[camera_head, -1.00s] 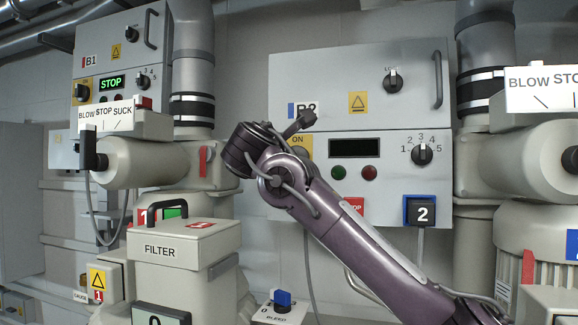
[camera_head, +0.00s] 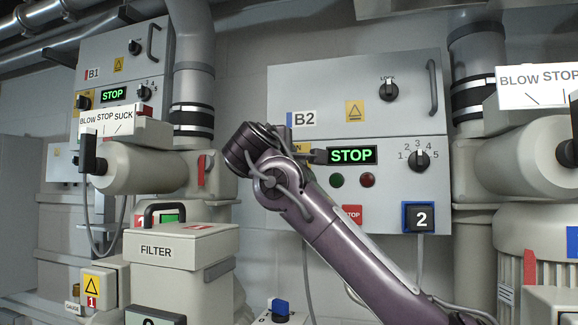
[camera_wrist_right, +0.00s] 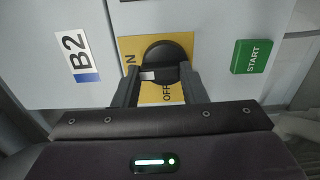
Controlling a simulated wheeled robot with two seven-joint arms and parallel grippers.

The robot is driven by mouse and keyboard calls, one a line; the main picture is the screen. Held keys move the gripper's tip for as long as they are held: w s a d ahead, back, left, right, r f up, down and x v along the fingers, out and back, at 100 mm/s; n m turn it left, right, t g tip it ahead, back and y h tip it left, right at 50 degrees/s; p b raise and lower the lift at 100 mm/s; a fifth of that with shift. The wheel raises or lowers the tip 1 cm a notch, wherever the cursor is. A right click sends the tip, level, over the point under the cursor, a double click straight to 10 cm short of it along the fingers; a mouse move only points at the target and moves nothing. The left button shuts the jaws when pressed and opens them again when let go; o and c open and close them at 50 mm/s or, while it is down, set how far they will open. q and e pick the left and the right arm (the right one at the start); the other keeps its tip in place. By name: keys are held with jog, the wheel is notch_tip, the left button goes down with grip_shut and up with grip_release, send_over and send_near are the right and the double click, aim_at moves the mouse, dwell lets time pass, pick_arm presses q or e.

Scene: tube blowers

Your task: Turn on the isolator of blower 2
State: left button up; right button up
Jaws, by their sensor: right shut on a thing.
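The blower 2 isolator is a black rotary knob (camera_wrist_right: 168,52) on a yellow plate (camera_wrist_right: 130,47) marked ON and OFF, in the right wrist view. My right gripper (camera_wrist_right: 160,72) is shut on this knob, one finger on each side. The knob's white mark points to the left in that view, on the ON side. In the head view my right arm hides most of the isolator plate (camera_head: 304,147). The B2 panel display (camera_head: 352,156) is lit and reads STOP in green. My left gripper is not in view.
A green START button (camera_wrist_right: 251,56) is beside the isolator. The B2 panel also has a speed dial (camera_head: 419,161), a red STOP button (camera_head: 352,214) and a blue-framed 2 sign (camera_head: 420,218). The B1 panel (camera_head: 140,70) and FILTER box (camera_head: 180,250) stand left.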

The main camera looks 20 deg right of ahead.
jog(key=shift+f, duration=0.1)
dwell(0.5)
jog(key=o, duration=1)
jog(key=b+v, duration=0.4)
jog(key=v, duration=0.3)
jog(key=shift+s+a, duration=0.25)
jog(key=shift+s, duration=0.1)
